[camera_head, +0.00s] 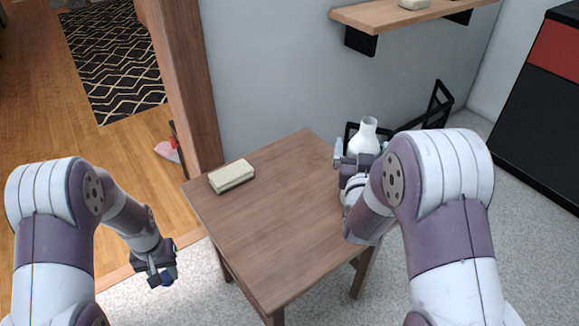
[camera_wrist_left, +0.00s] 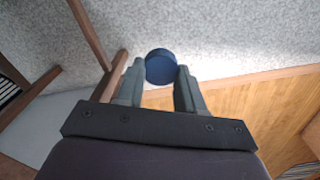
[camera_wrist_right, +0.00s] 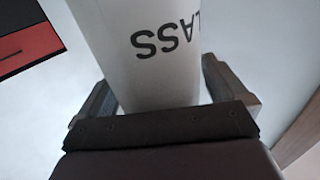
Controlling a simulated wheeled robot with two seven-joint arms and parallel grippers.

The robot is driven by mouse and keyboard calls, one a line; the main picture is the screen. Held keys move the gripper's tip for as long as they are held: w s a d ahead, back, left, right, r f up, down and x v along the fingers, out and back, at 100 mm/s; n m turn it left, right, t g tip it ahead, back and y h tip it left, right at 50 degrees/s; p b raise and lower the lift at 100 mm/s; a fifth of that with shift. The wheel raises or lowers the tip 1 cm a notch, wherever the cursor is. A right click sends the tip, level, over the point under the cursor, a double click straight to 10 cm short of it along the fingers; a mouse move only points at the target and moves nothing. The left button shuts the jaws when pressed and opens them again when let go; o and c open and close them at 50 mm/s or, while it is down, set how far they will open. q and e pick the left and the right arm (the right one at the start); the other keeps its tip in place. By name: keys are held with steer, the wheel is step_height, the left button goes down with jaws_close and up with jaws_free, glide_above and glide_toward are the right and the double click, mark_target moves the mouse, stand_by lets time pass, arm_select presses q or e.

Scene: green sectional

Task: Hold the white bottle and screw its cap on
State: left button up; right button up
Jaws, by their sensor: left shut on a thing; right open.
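The white bottle (camera_head: 365,139) stands upright at the far right edge of the table, with a narrow neck and no cap on it; my right arm hides its lower part. My right gripper (camera_head: 361,152) is open with its fingers on either side of the bottle. In the right wrist view the bottle (camera_wrist_right: 140,50), with dark lettering, is between the fingers (camera_wrist_right: 160,85). My left gripper (camera_head: 160,272) is shut on a round dark blue cap (camera_wrist_left: 160,67), off the table's left side; the cap is between its fingertips (camera_wrist_left: 160,75) in the left wrist view.
The brown wooden table (camera_head: 265,225) is mostly bare. A cream block (camera_head: 231,176) lies near its back left edge. A black frame (camera_head: 436,105) stands behind the bottle, by the wall. A wooden shelf (camera_head: 385,14) is on the wall above.

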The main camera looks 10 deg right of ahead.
mark_target(367, 132)
steer(key=c, duration=1.4)
arm_select(q)
steer(key=shift+r, duration=0.15)
arm_select(e)
steer(key=shift+r, duration=0.15)
